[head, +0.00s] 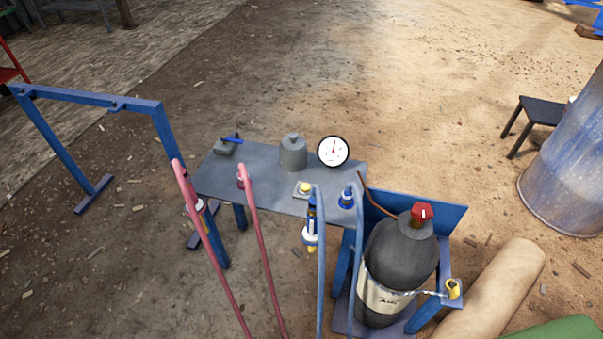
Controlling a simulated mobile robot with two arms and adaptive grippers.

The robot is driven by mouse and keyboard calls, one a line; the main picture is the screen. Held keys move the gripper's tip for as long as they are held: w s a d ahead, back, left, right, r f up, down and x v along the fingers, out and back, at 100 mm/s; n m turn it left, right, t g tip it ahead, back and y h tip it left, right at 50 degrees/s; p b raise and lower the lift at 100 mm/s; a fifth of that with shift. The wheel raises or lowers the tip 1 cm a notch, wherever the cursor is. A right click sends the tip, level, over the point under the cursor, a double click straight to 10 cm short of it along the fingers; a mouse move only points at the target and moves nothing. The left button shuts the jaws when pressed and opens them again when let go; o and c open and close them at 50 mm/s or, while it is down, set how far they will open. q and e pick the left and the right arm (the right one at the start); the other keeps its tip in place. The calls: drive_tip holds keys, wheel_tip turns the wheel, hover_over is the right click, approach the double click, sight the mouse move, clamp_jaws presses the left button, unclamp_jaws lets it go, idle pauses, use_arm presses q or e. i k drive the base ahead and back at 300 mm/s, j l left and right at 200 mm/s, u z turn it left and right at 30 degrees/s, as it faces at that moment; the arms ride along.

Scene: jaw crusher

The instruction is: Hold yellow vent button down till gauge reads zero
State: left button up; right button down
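The yellow vent button (305,187) sits on a small pale base on the grey bench (268,190), near its front edge. Nothing touches it, and whether it is pressed is too small to tell. The round gauge (333,151) stands behind it at the back right of the bench. Its white face has a red needle pointing roughly straight up; the numbers are too small to read. Neither of my grippers is in the head view.
A red hose (264,254) and a blue hose (320,275) loop up in front of the bench. A grey capped cylinder (293,154) and a blue-handled part (226,146) stand on it. A dark gas bottle (400,253) with red valve stands right. A blue frame (90,97) is left.

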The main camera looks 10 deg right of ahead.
sight(304, 187)
drive_tip(key=i+l+z, duration=0.15)
drive_tip(key=i+z, duration=0.15)
drive_tip(key=i, duration=0.6)
